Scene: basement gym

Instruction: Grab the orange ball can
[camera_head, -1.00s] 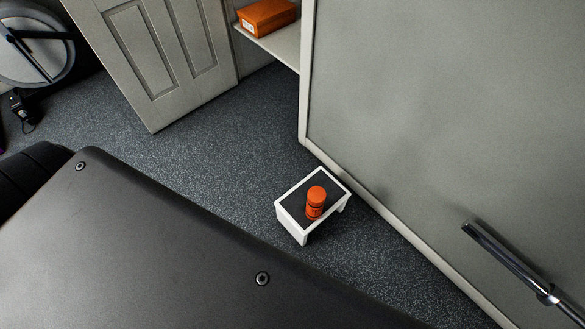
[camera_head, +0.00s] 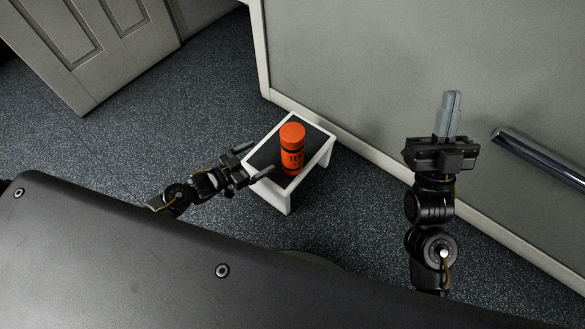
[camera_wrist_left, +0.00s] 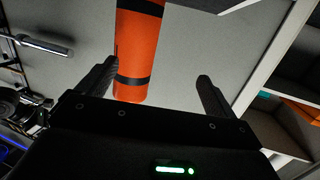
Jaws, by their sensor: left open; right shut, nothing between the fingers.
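The orange ball can (camera_head: 292,150) stands upright on a small white stool with a dark top (camera_head: 262,157) in the head view. It has black bands and dark lettering. My left gripper (camera_head: 254,161) is open at the left edge of the stool, its fingers pointing toward the can and apart from it. In the left wrist view the can (camera_wrist_left: 138,50) shows ahead of the open fingers (camera_wrist_left: 158,72), nearer the left finger. My right gripper (camera_head: 448,113) is shut and empty, to the right of the stool.
A grey wall panel (camera_head: 400,60) stands close behind the stool. A metal bar handle (camera_head: 540,158) is on it at the right. A panelled door (camera_head: 85,45) is at the upper left. The speckled floor (camera_head: 150,140) left of the stool is clear.

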